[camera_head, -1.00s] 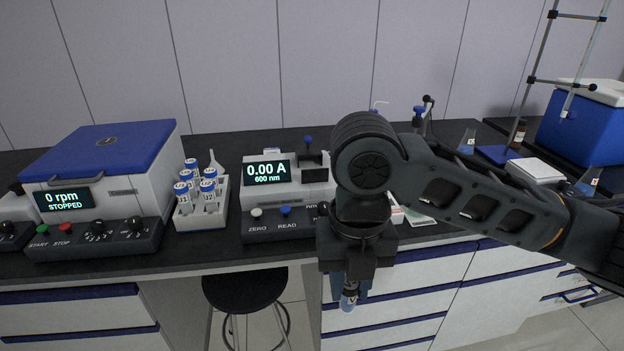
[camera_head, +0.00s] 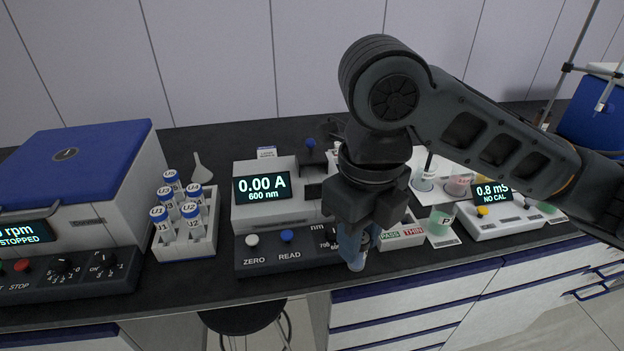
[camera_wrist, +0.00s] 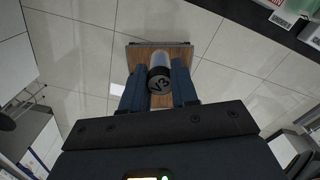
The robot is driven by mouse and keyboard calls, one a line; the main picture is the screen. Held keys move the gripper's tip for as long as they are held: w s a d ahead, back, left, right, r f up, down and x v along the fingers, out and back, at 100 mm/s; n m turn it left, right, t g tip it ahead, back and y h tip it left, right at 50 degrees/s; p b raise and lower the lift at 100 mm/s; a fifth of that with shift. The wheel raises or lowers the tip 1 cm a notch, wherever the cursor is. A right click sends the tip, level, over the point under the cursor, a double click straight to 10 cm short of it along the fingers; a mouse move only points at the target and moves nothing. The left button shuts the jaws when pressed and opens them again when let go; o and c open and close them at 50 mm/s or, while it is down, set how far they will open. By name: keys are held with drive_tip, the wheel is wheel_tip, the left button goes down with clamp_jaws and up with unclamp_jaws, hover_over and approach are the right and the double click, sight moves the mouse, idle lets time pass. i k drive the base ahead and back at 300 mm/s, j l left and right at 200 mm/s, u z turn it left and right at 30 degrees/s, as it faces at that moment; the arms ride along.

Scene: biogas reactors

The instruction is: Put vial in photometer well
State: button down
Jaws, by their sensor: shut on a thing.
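My gripper (camera_head: 354,245) is shut on a vial (camera_head: 357,262), which hangs upright below it at the bench's front edge. In the wrist view the vial (camera_wrist: 161,80) sits between the two blue fingers, with a dark cap marked V3. The photometer (camera_head: 262,211) stands to the left of my gripper and reads 0.00 A, 600 nm. It has a white ZERO knob, a blue READ knob and a dark part with a blue knob (camera_head: 311,144) on top. My gripper hides its right end, and I cannot make out the well opening.
A white rack (camera_head: 186,246) of blue-capped tubes stands left of the photometer, beside a centrifuge (camera_head: 85,200). A PASS/THIN card (camera_head: 402,234), a cup marked P (camera_head: 441,221) and a meter reading 0.8 mS (camera_head: 495,213) stand to the right. A stool (camera_head: 245,315) is below the bench.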

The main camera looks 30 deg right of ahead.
sight(318, 198)
drive_tip(key=i+l, duration=0.2)
drive_tip(key=i, duration=0.2)
drive_tip(key=i+l, duration=0.2)
drive_tip(key=i, duration=0.25)
